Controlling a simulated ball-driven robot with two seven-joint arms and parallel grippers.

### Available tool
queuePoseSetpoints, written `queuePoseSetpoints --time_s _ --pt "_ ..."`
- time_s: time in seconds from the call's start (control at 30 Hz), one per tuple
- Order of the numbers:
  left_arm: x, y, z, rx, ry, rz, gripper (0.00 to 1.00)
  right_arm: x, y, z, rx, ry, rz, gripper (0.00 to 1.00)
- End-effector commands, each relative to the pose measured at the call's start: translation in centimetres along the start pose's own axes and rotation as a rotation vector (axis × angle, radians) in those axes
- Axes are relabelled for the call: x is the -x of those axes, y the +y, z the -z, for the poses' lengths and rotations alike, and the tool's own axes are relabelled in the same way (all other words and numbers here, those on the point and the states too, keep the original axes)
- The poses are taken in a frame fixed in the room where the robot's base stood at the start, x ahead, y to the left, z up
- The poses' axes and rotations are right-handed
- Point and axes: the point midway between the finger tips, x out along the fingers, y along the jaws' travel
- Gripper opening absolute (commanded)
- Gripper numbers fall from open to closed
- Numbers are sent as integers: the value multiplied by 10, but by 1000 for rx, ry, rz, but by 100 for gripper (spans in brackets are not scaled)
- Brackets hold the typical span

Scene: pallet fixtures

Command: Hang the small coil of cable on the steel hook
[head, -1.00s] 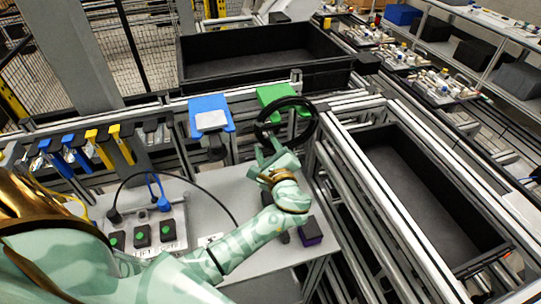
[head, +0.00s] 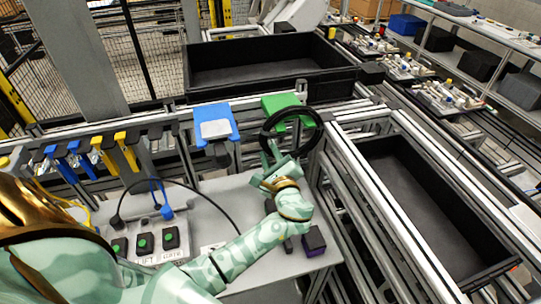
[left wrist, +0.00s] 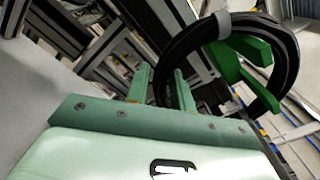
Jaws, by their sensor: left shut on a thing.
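The small coil of cable (head: 318,137) is a black ring. My left gripper (head: 270,153) is shut on its lower left side and holds it up above the far right corner of the grey bench. In the left wrist view, the coil (left wrist: 287,50) rises to the right of the fingers (left wrist: 163,88), with a pale band around its top. A green holder shows through and behind the ring there; I cannot tell whether they touch. I cannot make out the steel hook for certain; a small grey upright (head: 301,88) stands just behind the coil. My right gripper is out of view.
The green holder (head: 277,103) and a blue holder (head: 213,126) sit on the rail behind the bench. Blue and yellow tools (head: 125,150) hang at the left. Black bins stand at the back (head: 270,75) and right (head: 425,205). A button box (head: 150,225) is on the bench.

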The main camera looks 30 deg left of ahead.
Motion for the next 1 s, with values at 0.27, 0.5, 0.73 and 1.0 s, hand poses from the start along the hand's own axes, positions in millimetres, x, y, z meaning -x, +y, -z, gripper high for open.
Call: queuePoseSetpoints --time_s 0.27,0.5,0.73,1.0 --pt "0 -3 -2 2 -1 2 0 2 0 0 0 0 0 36" --pt "0 -10 -12 2 -1 2 0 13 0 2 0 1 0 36" --pt "0 -14 -17 2 -1 1 0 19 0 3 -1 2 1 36" --pt "20 -14 -16 1 1 1 0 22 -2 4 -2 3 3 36"
